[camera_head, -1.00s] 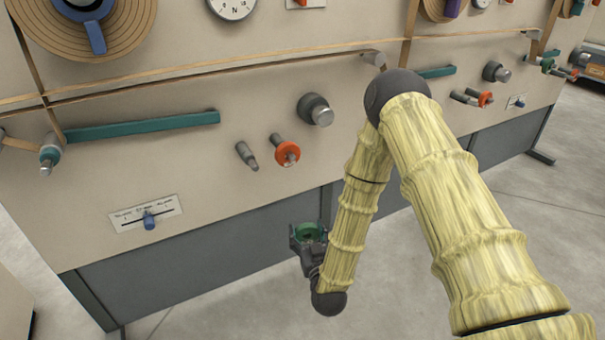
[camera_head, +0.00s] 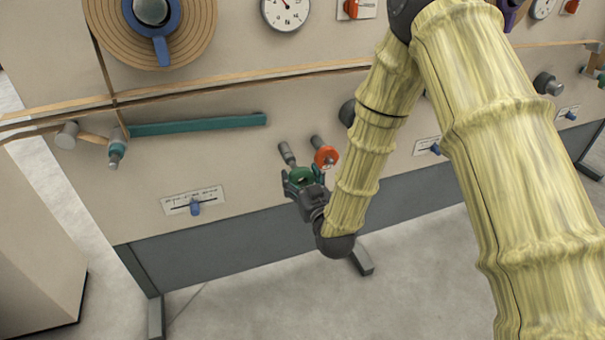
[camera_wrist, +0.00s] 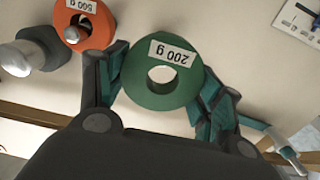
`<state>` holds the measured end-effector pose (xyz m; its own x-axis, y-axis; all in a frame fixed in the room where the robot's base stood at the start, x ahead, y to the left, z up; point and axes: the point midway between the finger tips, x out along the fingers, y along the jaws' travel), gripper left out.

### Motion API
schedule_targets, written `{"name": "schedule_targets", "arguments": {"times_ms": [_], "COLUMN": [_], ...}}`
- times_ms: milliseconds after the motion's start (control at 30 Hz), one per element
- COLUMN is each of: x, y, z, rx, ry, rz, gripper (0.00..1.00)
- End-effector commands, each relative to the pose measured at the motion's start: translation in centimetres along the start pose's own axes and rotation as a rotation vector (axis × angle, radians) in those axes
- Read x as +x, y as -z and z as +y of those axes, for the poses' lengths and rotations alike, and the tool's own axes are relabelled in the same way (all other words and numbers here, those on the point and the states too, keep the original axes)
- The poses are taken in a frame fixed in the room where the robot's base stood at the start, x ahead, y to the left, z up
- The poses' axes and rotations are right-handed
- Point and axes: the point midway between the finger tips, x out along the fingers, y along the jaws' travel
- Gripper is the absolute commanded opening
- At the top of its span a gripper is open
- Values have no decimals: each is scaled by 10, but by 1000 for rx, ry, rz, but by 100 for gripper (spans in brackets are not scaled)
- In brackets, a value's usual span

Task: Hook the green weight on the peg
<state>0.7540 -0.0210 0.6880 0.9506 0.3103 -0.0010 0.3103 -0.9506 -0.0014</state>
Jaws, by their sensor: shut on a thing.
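The green weight (camera_head: 301,175) is a thick ring with a white label reading 200 g, upside down in the wrist view (camera_wrist: 179,92). My gripper (camera_head: 297,186) is shut on it, one finger on each side. It is held in front of the panel, just below the bare grey peg (camera_head: 287,154) in the head view. The weight appears apart from that peg, though the depth gap is hard to judge. In the wrist view, pale panel shows through the ring's hole and the bare peg is not visible, perhaps hidden behind the weight.
An orange weight (camera_head: 326,157) hangs on the neighbouring peg, close right of the green one; it also shows in the wrist view (camera_wrist: 77,37) beside a grey knob (camera_wrist: 30,55). A slider plate (camera_head: 193,201) and teal bar (camera_head: 200,124) are to the left.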

Motion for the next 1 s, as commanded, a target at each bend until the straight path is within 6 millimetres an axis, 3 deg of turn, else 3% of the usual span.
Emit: {"name": "schedule_targets", "arguments": {"times_ms": [1000], "x": [57], "y": [0], "z": [0], "rx": [0], "ry": [-1], "rz": [2], "gripper": [7]}}
